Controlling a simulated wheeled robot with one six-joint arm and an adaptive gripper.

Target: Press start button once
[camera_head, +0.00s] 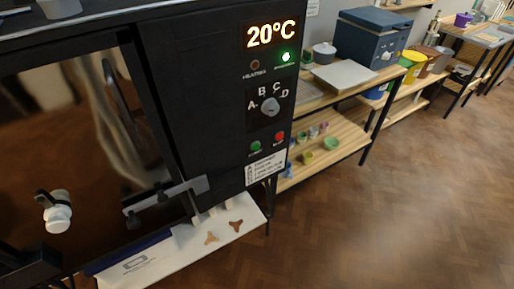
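The start button is most likely the green round button (255,146) low on the black control panel (222,100) of the kiln-like machine. The small label under it is hard to read. A red button (279,136) sits just to its right. Above them is a grey selector knob (270,106) among the letters A, B, C and D; its setting is unclear. The lit display (270,33) reads 20°C. A green lamp (286,57) glows and a dark red lamp (255,64) looks unlit. I cannot make out my gripper in this view, and nothing covers the buttons.
A grey-black latch (165,198) juts from the machine's front below the panel. A white shelf (180,250) with small three-armed pieces lies under it. A wooden shelf unit (325,160) with pots stands to the right. The wooden floor (400,220) at right is clear.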

